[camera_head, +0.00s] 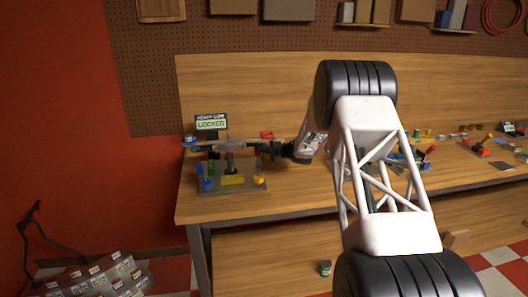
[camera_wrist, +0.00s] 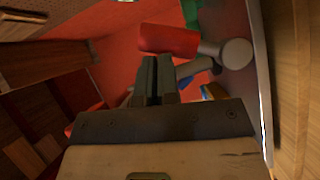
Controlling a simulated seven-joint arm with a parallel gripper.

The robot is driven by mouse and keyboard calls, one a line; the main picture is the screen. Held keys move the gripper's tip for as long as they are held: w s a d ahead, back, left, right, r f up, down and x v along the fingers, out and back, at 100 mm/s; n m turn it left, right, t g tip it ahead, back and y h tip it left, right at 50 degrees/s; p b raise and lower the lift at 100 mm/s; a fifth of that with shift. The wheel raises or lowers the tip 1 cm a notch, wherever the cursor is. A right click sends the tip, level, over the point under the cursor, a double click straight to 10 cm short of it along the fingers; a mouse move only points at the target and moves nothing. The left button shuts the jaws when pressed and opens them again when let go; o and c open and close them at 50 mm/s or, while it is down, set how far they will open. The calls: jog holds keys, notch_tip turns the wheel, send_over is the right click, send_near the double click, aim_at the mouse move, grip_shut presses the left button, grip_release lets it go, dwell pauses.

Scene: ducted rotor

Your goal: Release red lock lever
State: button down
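The red lock lever (camera_head: 267,135) shows as a small red handle at the upper right of a device on the workbench. In the wrist view its red grip (camera_wrist: 170,40) lies across the upper middle, joined to a grey metal shaft with a round end (camera_wrist: 235,53). My gripper (camera_head: 260,148) is at the device's right side, close to the lever. In the wrist view its two dark fingers (camera_wrist: 152,62) are together with only a thin slit between them. Their tips are just below the red grip in the picture; I cannot tell if they touch it. A sign (camera_head: 211,124) behind the device reads "LOCKED".
The device's grey base plate (camera_head: 218,188) carries a blue handle (camera_head: 205,180), a yellow block (camera_head: 233,180) and a yellow knob (camera_head: 259,179). Loose tools and parts (camera_head: 485,145) lie on the right of the bench. Some bare bench top (camera_head: 300,195) is right of the plate.

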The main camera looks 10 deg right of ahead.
jog(key=shift+w+r, duration=0.1)
jog(key=shift+w, duration=0.05)
dwell(0.5)
jog(key=v, duration=0.7)
jog(key=shift+s+d, duration=0.3)
jog(key=shift+d, duration=0.05)
